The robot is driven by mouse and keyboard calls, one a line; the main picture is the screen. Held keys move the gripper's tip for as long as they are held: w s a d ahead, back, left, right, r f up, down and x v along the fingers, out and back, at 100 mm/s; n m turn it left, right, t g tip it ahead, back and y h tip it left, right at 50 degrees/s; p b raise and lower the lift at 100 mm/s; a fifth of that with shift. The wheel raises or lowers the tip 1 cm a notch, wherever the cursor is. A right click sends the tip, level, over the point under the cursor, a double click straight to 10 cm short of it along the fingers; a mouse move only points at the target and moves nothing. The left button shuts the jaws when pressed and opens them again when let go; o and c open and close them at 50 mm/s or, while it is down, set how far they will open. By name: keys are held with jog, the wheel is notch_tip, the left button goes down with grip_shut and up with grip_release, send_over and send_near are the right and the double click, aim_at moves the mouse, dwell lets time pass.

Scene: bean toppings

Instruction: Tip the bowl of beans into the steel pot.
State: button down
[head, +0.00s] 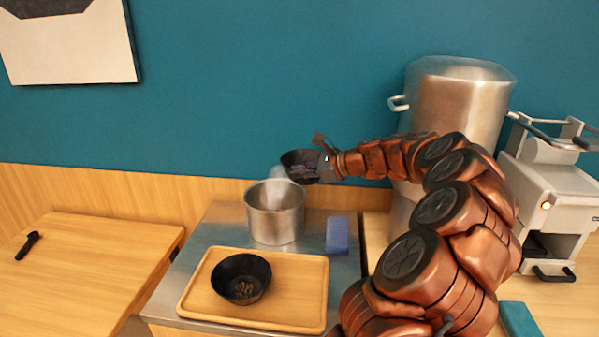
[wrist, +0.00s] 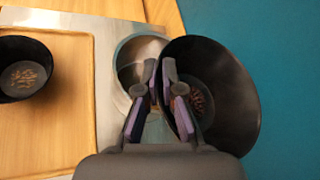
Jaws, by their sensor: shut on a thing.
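My gripper (head: 318,168) is shut on the rim of a black bowl (head: 293,166) and holds it raised beside and above the steel pot. In the wrist view the fingers (wrist: 161,80) pinch the wall of this bowl (wrist: 235,105), and brown beans (wrist: 198,98) lie in its bottom. The bowl looks tilted in the head view. The steel pot (head: 275,222) stands upright on the steel counter; in the wrist view its open mouth (wrist: 130,62) is left of the held bowl and partly hidden by the fingers. I cannot see what the pot holds.
A second black bowl with beans (head: 241,268) sits on a wooden tray (head: 302,310) in front of the pot. A blue block (head: 337,237) lies right of the pot. A large lidded steel pot (head: 460,95) and a machine (head: 545,195) stand right. The left table (head: 95,255) is mostly clear.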

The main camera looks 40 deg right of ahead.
jog(key=shift+f+b, duration=0.4)
jog(key=shift+f, duration=0.2)
jog(key=shift+r+g+p, duration=0.4)
jog(key=shift+p, duration=0.2)
jog(key=shift+w+a+r+n+g+h+p, duration=0.15)
jog(key=shift+r+n+g+h+p, duration=0.2)
jog(key=shift+g+h+p, duration=0.7)
jog(key=shift+w+a+r+n+g+h+p, duration=0.1)
jog(key=shift+r+n+g+h+p, duration=0.15)
jog(key=shift+r+g+h+p, duration=0.75)
jog(key=g+p, duration=0.1)
jog(key=p, duration=0.1)
jog(key=w+a+f+g+h+p, duration=0.1)
jog(key=p, duration=0.2)
jog(key=shift+w+n+g, duration=0.2)
jog(key=shift+n+g, duration=0.1)
jog(key=shift+g, duration=0.05)
jog(key=shift+w+a+f+g+h+p, duration=0.45)
jog(key=shift+g+h+p, duration=0.45)
jog(key=shift+p, duration=1.25)
jog(key=w+a+f+n+g+h+b, duration=0.1)
jog(key=w+a+f+g+h+b, duration=0.1)
jog(key=w+a+f+g+h, duration=0.1)
jog(key=shift+w+a+f+n+g+h+b, duration=0.15)
jog(key=shift+w+a+n+g+h+b, duration=0.35)
jog(key=shift+g+h, duration=0.8)
